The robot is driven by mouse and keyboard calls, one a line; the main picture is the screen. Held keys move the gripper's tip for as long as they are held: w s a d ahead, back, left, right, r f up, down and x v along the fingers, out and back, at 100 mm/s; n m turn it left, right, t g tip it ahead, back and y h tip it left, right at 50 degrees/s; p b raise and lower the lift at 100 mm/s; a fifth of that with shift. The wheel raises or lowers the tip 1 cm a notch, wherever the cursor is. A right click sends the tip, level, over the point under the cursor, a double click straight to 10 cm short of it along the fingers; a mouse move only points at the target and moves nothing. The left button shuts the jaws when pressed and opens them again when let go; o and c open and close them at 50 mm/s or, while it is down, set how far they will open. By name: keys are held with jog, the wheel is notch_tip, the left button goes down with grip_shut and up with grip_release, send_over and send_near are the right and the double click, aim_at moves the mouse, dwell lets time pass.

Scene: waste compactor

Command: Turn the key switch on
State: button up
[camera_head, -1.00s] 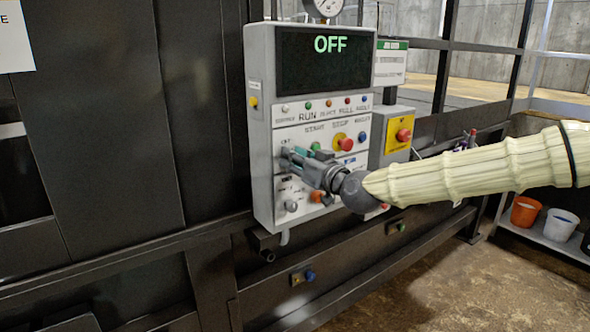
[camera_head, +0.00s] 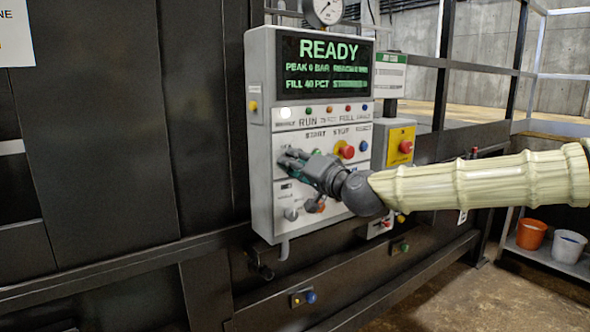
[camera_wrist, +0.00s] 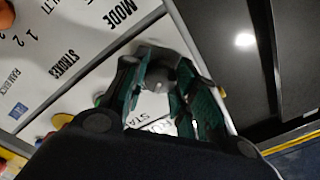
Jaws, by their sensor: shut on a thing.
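The grey control box (camera_head: 258,150) has a screen (camera_head: 325,66) that reads READY, with lines on peak and fill below. My gripper (camera_head: 290,160) is at the left side of the box's front, over the upper left of the lower panel. In the wrist view my gripper (camera_wrist: 172,92) has its green-padded fingers closed around a small grey key switch (camera_wrist: 158,80). In the head view the fingers hide the key switch. How far the key is turned cannot be made out.
A white lamp (camera_head: 285,113) is lit at the left of the lamp row. A red button (camera_head: 346,151) and a blue button (camera_head: 363,146) sit right of my gripper. A grey knob (camera_head: 291,214) is below it. A yellow emergency stop box (camera_head: 400,146) stands to the right.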

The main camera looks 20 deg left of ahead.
dwell(0.4)
jog(key=o, duration=1)
jog(key=v, duration=1.2)
